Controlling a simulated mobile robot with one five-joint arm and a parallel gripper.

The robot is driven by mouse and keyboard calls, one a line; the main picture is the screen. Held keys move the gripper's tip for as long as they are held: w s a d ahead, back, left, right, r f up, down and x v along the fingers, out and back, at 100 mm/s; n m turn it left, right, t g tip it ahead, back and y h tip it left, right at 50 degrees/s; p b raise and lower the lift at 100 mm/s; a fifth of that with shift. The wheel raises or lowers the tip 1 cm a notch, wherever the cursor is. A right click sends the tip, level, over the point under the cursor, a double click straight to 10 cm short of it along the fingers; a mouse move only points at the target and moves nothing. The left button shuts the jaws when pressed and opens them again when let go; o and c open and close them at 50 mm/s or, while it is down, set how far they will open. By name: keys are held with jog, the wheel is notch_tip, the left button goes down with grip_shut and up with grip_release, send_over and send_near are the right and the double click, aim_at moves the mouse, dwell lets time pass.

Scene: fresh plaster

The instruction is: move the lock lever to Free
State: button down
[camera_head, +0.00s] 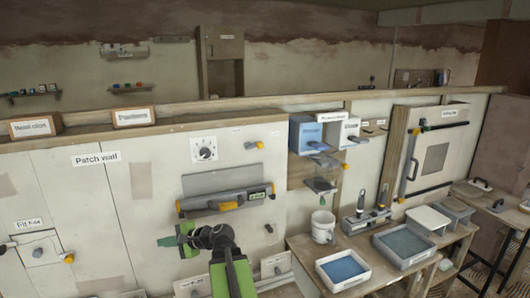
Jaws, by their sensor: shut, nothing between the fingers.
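No lever in view carries a label that I can read as Lock or Free, so I cannot tell which one is the lock lever. A small yellow-tipped lever (254,145) sits on the patch wall, right of a round dial (204,149). A small dark lever (269,228) is lower on the same wall. My gripper (178,241) is shut and empty, in front of the wall below the long grey bar unit (226,200) with yellow ends. It looks apart from both levers. My wrist hides part of the wall behind it.
A bench (375,245) at the right holds a white mug (323,227) and trays of blue material (342,269). Blue and white dispensers (306,135) hang above it. A framed panel (432,150) with a long handle stands farther right. The wall at left is mostly bare.

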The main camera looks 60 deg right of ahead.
aim_at(254, 146)
jog(key=s+d+r+m+t+h, duration=0.25)
jog(key=s+d+r+m, duration=0.2)
jog(key=d, duration=0.45)
jog(key=s+d+r+m+t+h, duration=0.25)
jog(key=s+d+r+m, duration=0.2)
jog(key=d, duration=0.55)
jog(key=s+d+r+m+h, duration=0.2)
jog(key=s+d+m+h, duration=0.1)
jog(key=s+d, duration=0.2)
jog(key=s+d+r+m+h+p, duration=0.1)
jog(key=s+d+r+m+h, duration=0.1)
jog(key=s+d+m+h, duration=0.1)
jog(key=s+d+r+m+g+h, duration=0.1)
jog(key=s+d+r+m+h, duration=0.2)
jog(key=s+d, duration=0.4)
jog(key=shift+s+m+h, duration=0.5)
jog(key=shift+s+m, duration=0.3)
jog(key=shift+m, duration=0.2)
jog(key=shift+r, duration=0.1)
jog(key=w+d+r+p, duration=0.4)
jog(key=w+r+p, duration=0.2)
jog(key=w, duration=0.3)
jog(key=shift+d+p, duration=0.25)
jog(key=shift+p, duration=0.15)
jog(key=shift+s+r, duration=0.1)
